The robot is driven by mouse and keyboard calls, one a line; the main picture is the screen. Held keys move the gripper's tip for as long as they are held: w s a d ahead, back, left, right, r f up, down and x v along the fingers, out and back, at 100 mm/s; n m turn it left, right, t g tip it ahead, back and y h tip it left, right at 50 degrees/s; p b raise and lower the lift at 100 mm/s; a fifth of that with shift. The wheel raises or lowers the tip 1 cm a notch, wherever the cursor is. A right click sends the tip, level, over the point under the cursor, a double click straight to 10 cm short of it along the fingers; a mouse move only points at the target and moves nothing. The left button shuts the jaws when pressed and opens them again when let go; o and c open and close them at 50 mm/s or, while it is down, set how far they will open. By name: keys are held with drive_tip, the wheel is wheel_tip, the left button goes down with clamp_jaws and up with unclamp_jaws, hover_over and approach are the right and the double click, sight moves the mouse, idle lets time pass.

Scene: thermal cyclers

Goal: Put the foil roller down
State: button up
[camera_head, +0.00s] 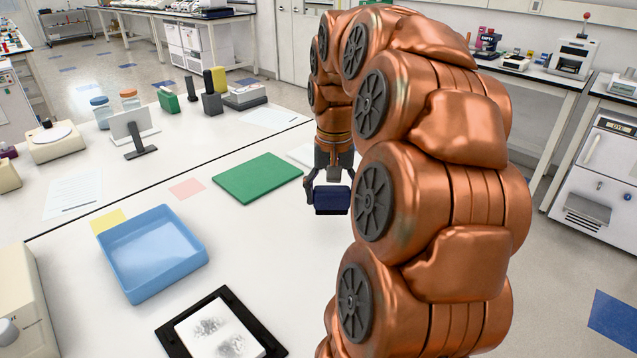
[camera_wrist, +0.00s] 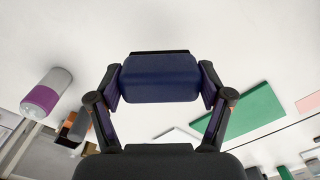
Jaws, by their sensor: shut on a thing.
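The foil roller, seen as a dark blue block (camera_head: 332,201), is held by my gripper (camera_head: 330,190) over the white bench, to the right of the green mat. In the wrist view the blue block (camera_wrist: 160,79) spans the space between the two fingers of my gripper (camera_wrist: 160,88), with a finger against each end. A thin black edge shows along its far side. The gap between its underside and the bench cannot be told. My arm hides part of the bench to the right.
The green mat (camera_head: 258,178) lies just left of my gripper. A blue tray (camera_head: 152,255), a black frame with a printed sheet (camera_head: 218,332) and a pink note (camera_head: 187,188) lie on the bench. A purple-and-grey cylinder (camera_wrist: 47,94) shows in the wrist view. White bench between mat and frame is bare.

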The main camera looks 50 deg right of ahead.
drive_tip(key=w+d, duration=0.2)
drive_tip(key=w, duration=0.1)
drive_tip(key=w+d+p, duration=0.1)
drive_tip(key=w, duration=0.1)
drive_tip(key=w+d+f, duration=0.1)
drive_tip(key=w+d, duration=0.1)
drive_tip(key=w, duration=0.1)
drive_tip(key=shift+w+d+p, duration=0.3)
drive_tip(key=shift+p, duration=0.05)
drive_tip(key=shift+f+p, duration=0.4)
drive_tip(key=shift+f, duration=1.35)
drive_tip(key=shift+f, duration=0.15)
drive_tip(key=o, duration=1.2)
drive_tip(key=shift+o, duration=0.2)
wheel_tip(320, 180, up, 12)
drive_tip(key=b, duration=0.1)
drive_tip(key=shift+b, duration=0.3)
